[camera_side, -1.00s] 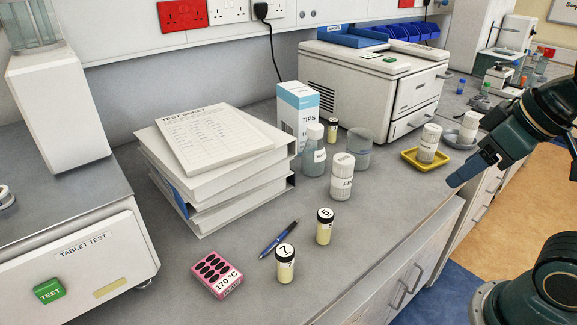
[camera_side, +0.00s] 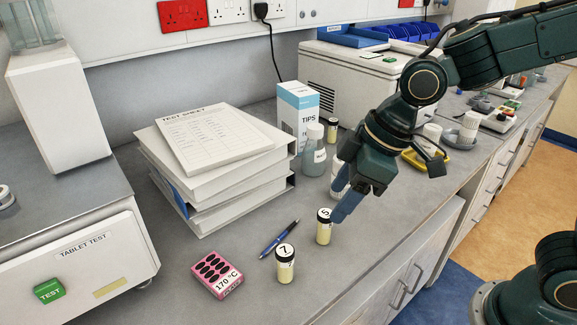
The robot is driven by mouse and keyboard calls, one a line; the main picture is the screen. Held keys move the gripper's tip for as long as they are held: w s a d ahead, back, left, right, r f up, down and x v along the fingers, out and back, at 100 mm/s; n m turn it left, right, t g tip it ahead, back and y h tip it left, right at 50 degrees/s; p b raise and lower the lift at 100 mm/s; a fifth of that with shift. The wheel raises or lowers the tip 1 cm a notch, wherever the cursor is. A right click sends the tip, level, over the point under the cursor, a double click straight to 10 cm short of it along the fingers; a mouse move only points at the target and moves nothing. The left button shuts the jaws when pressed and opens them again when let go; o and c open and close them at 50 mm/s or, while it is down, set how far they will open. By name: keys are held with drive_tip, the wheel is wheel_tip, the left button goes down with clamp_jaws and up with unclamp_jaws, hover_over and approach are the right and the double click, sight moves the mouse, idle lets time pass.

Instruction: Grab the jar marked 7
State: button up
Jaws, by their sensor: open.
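The jar marked 7 (camera_side: 285,266) stands upright on the grey bench near the front. It has a black side band, a white lid with a 7, and pale yellow contents. A similar jar marked 5 (camera_side: 324,228) stands behind it to the right. My gripper (camera_side: 342,208) is open and empty, pointing down. Its blue fingertips appear beside the jar marked 5, to its right; I cannot tell if they touch it. My gripper is up and right of the jar marked 7, clear of it. My gripper partly hides a white tub (camera_side: 337,177).
Stacked binders (camera_side: 225,190), a bottle (camera_side: 314,152) and a TIPS box (camera_side: 298,112) stand behind. The bench front right of the jar is clear.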

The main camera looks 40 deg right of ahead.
drive_tip(key=n, duration=0.2)
approach(292, 250)
drive_tip(key=shift+w+f+g, duration=0.4)
drive_tip(key=shift+w+f, duration=0.1)
drive_tip(key=shift+x, duration=4.3)
drive_tip(key=shift+a+y, duration=0.15)
drive_tip(key=shift+y, duration=0.15)
drive_tip(key=shift+x, duration=2.55)
drive_tip(key=c, duration=1.1)
